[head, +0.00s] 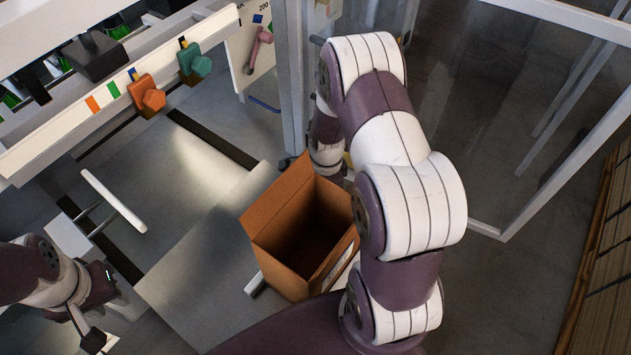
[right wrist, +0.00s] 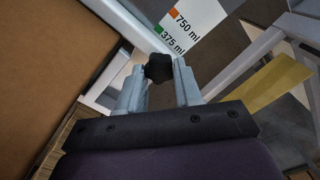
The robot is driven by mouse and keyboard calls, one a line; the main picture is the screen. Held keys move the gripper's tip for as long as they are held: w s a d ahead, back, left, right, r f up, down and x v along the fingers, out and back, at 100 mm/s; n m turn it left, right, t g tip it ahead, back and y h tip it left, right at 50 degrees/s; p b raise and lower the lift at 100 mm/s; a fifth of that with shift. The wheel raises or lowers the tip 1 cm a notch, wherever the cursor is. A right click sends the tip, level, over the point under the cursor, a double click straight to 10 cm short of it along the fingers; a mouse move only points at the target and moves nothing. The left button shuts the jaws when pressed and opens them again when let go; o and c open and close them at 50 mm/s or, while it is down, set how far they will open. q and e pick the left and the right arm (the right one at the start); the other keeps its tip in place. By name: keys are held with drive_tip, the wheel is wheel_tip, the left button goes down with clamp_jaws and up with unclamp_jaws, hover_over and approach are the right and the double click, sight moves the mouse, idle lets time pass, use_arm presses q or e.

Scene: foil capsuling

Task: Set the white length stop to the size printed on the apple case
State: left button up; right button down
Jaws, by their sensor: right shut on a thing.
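A white bar (head: 113,200) on two thin rods, which looks like the length stop, stands over the grey bed at left in the head view. An open, empty-looking cardboard case (head: 300,272) stands at the centre. I cannot read any size or apple print on it. My right gripper (right wrist: 158,75) is shut on a black knob (right wrist: 158,66) in the right wrist view; in the head view my right arm hides this. My left gripper (head: 88,325) is at the lower left, apart from the bar; its fingers are too unclear to judge.
A scale strip (right wrist: 187,28) beside the knob reads 750 ml at orange and 375 ml at green. A white rail (head: 95,105) carries an orange knob (head: 147,94) and a teal knob (head: 195,64). Clear panels with metal posts stand at right.

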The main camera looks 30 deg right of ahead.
drive_tip(key=c, duration=0.8)
unclamp_jaws()
drive_tip(key=shift+o, duration=0.2)
drive_tip(key=shift+r, duration=0.15)
wheel_tip(320, 180, up, 12)
drive_tip(key=b, duration=0.1)
drive_tip(key=shift+r, duration=0.25)
